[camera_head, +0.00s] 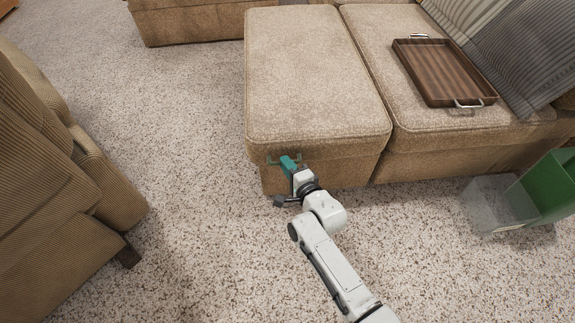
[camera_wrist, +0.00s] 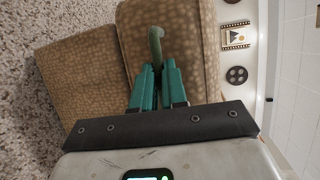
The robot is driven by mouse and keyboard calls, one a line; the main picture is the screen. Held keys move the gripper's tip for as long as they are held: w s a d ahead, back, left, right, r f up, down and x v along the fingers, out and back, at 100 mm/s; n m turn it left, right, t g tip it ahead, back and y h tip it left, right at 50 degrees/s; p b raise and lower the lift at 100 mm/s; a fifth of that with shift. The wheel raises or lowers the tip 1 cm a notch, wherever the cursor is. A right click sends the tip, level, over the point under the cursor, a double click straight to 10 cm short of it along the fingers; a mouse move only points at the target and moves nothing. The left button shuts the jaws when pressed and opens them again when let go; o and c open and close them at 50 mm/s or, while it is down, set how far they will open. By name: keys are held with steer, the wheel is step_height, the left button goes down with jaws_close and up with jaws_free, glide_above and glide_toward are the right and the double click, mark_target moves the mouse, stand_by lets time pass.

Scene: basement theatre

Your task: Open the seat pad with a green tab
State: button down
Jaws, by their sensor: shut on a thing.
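The tan seat pad (camera_head: 312,75) lies on the left ottoman section in the head view and looks flat and closed. A green tab (camera_head: 299,158) is at its front edge, partly hidden behind my gripper. My gripper (camera_head: 287,161), with teal fingers, is at the front face, just below the pad's edge. In the wrist view, the fingers (camera_wrist: 158,72) are close together around the tab (camera_wrist: 156,42), which reaches up from between them. The exact contact between fingers and tab is hard to see.
A wooden tray (camera_head: 443,70) sits on the neighbouring right cushion (camera_head: 385,60), near grey striped pillows (camera_head: 510,45). A green bin (camera_head: 551,185) and a clear bin (camera_head: 497,203) stand at right. A brown corduroy seat (camera_head: 50,190) is at left. Carpet (camera_head: 185,130) between is clear.

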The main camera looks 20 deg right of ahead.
step_height(320, 180, up, 22)
steer(key=s+d+m+t+p, duration=0.1)
steer(key=d+m+t+p, duration=0.2)
steer(key=m+p, duration=0.35)
steer(key=s+d+r+m+t+h+p, duration=0.1)
steer(key=s+d+r+m+p, duration=0.1)
steer(key=d+r+m, duration=0.2)
steer(key=s+d+r+m+t+h+p, duration=0.1)
steer(key=d+r+m, duration=0.4)
steer(key=d+r, duration=0.6)
steer(key=shift+s+r+t+p, duration=0.4)
steer(key=shift+s+p, duration=0.2)
steer(key=shift+s, duration=0.4)
steer(key=c, duration=1.2)
jaws_free()
